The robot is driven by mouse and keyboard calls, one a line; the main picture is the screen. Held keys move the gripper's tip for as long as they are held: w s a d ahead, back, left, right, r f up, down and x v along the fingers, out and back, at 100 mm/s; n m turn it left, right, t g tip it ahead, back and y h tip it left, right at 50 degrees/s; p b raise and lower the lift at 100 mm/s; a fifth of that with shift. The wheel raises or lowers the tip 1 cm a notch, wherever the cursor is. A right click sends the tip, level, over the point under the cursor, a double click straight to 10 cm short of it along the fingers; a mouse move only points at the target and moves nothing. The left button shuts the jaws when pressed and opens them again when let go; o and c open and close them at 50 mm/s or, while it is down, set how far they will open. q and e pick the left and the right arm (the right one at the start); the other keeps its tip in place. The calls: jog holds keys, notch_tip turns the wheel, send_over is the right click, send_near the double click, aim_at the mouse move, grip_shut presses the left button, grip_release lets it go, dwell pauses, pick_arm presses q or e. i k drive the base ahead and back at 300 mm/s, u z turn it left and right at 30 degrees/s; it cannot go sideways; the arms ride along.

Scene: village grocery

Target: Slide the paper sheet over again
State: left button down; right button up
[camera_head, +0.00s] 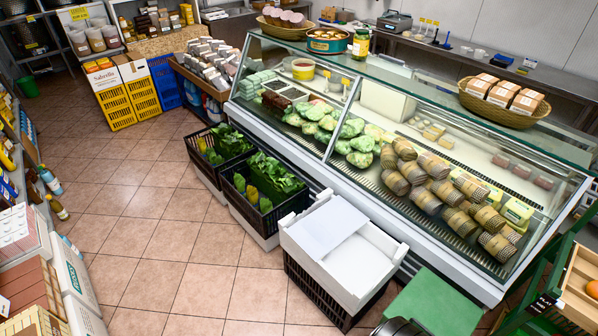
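A white paper sheet (328,232) lies over the left back part of a white open-topped box (291,246). Its right edge crosses the box at a slant, and the pale inside of the box shows to the right and in front of it. The box sits on a black slatted crate (318,294) on the floor, in front of the glass display counter.
The glass counter (440,215) stands close behind the box. Black crates of greens (262,216) stand to the left of it. A green flat-topped piece (433,303) is at the right front. The tiled floor (170,250) is clear at left.

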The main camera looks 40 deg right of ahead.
aim_at(320, 232)
jog(key=z, duration=0.95)
jog(key=i, duration=1)
jog(key=z, duration=1.15)
